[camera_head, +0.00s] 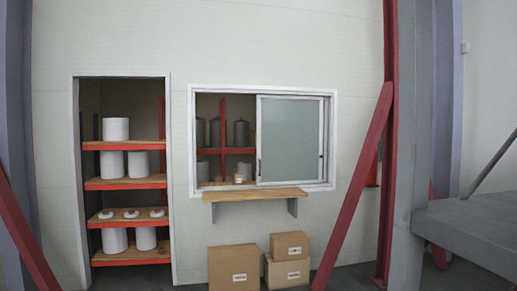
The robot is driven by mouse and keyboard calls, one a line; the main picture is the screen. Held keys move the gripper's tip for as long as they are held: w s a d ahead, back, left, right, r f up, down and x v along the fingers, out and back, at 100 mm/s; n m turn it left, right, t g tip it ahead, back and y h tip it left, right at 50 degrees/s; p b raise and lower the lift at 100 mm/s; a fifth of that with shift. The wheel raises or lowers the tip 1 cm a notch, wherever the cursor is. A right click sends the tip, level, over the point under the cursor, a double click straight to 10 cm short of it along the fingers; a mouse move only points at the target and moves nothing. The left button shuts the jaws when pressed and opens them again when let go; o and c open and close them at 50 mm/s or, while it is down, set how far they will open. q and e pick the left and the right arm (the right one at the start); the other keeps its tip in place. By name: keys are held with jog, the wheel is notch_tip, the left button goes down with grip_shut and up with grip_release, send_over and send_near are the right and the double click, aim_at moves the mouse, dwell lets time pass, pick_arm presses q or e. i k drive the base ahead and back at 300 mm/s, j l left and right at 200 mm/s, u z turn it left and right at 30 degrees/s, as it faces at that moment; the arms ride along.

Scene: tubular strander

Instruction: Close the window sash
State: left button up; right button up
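The window (333,140) is set in the pale wall ahead, in a white frame. Its sash (291,140), a greyish pane in a white frame, covers the right half of the opening. The left half is open, and red shelving with dark cylinders shows through it. A small dark handle (259,168) seems to sit on the sash's left edge. Neither of my grippers shows in the head view.
A wooden ledge (255,195) on brackets juts out below the window. Cardboard boxes (234,268) stand on the floor beneath it. A doorway with shelves (125,184) of white spools is at left. Red diagonal braces (352,188) and a grey platform (470,225) stand at right.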

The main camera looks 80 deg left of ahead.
aim_at(260, 151)
jog(key=j+u, duration=0.3)
jog(key=u, duration=0.15)
jog(key=j+u, duration=0.35)
jog(key=u, duration=0.15)
jog(key=j+u, duration=0.65)
jog(key=u, duration=0.3)
jog(key=i+j+u, duration=0.1)
jog(key=i+j, duration=0.2)
jog(key=i+j+u, duration=0.15)
jog(key=i, duration=0.35)
jog(key=i+j+u, duration=0.1)
jog(key=i+j, duration=0.2)
jog(key=i+j+u, duration=0.15)
jog(key=i, duration=0.35)
